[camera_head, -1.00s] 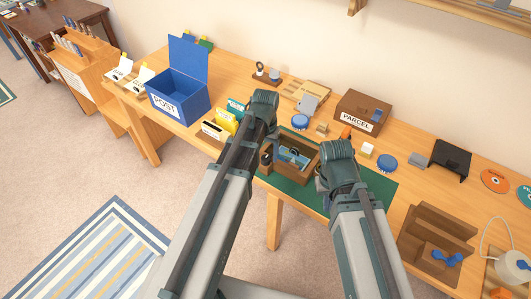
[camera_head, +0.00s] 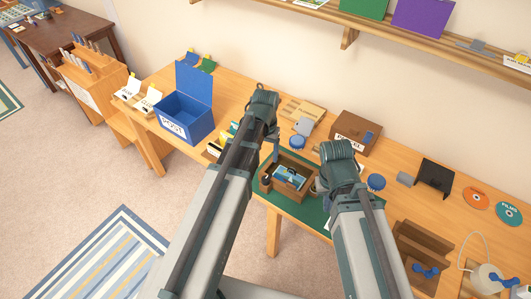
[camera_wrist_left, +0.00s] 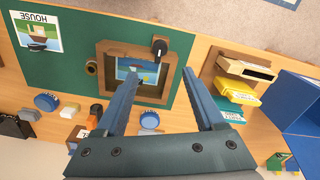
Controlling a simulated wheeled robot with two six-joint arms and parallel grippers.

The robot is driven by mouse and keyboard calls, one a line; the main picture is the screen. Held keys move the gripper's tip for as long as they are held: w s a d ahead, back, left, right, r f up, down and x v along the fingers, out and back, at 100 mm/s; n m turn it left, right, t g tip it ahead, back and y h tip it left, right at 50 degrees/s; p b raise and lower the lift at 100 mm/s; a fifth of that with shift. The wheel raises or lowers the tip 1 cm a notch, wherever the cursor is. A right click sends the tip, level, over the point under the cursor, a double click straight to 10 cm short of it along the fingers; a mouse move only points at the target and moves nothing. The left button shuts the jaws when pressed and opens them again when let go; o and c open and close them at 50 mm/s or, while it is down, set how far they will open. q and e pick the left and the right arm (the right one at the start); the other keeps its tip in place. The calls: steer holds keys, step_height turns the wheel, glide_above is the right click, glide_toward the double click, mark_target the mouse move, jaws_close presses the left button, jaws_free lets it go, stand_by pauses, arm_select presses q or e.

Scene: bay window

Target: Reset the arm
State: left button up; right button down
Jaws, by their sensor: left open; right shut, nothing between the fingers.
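My left gripper (camera_head: 275,148) hangs from the left arm above the wooden box on the bench, partly hidden by its own arm. In the left wrist view its two fingers (camera_wrist_left: 160,75) are spread wide with nothing held between them. The wooden box (camera_wrist_left: 103,58) lies beyond the fingertips, with a blue picture (camera_wrist_left: 135,70) inside and a dark round knob (camera_wrist_left: 160,46) at its rim. My right gripper (camera_head: 321,186) is mostly hidden behind its wrist, low at the right of the box (camera_head: 268,180); I see nothing held in it.
A green mat (camera_head: 304,212) lies under the box. A blue POST box (camera_head: 185,120) stands left, and a brown PARCEL box (camera_head: 356,132) behind. Blue round pieces, a black stand (camera_head: 437,177) and discs fill the right side. A shelf (camera_head: 400,40) runs along the wall.

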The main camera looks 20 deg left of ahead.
arm_select(q)
steer(key=s+d+m+y, duration=0.1)
steer(key=s+d+m, duration=0.2)
steer(key=s+d, duration=0.7)
steer(key=s, duration=0.4)
steer(key=shift+d, duration=0.3)
stand_by(0.3)
